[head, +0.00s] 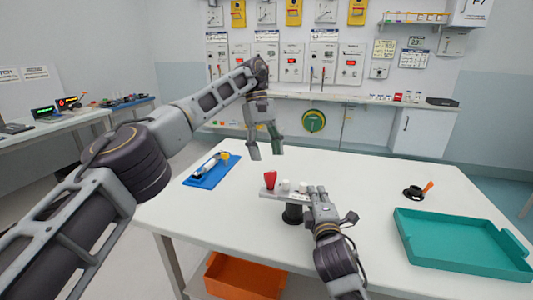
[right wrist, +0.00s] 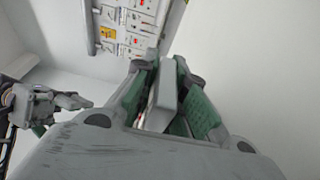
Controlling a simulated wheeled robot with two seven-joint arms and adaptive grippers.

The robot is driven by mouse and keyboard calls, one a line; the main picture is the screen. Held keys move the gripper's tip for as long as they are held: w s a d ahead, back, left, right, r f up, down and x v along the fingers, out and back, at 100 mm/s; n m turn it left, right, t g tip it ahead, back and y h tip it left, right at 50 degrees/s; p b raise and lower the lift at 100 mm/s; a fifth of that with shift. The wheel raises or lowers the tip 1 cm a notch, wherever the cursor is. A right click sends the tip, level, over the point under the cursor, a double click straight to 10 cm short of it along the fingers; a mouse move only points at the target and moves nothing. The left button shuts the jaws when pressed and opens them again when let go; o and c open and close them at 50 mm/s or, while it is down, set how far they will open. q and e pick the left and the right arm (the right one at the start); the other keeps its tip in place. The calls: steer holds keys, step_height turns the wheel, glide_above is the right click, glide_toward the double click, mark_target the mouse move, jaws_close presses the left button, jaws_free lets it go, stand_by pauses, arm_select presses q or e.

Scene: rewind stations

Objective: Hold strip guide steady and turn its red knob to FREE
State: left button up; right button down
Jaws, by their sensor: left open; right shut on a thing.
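The strip guide (head: 270,193) is a grey bar on a dark round post, standing on the white table. Its red knob (head: 270,179) is at the bar's left end, with small white parts to the right of it. My right gripper (head: 308,199) is shut on the bar's right end. In the right wrist view the grey bar (right wrist: 164,90) lies between the green-padded fingers. My left gripper (head: 264,152) is open and empty, pointing down above and behind the red knob, apart from it. It also shows in the right wrist view (right wrist: 88,102). The knob's marking cannot be read.
A blue tray (head: 200,181) with a tool lies left on the white table (head: 360,175). A teal tray (head: 462,240) is at the right, with a small black holder (head: 413,192) with an orange handle behind it. An orange bin (head: 245,278) is below the table. The table's far middle is clear.

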steer(key=shift+f, duration=0.1)
steer(key=c, duration=1.4)
jaws_free()
steer(key=shift+s, duration=0.15)
steer(key=shift+s+d, duration=0.2)
steer(key=shift+s, duration=2.7)
steer(key=shift+s+d, duration=0.15)
steer(key=shift+s, duration=2.75)
steer(key=shift+s, duration=0.1)
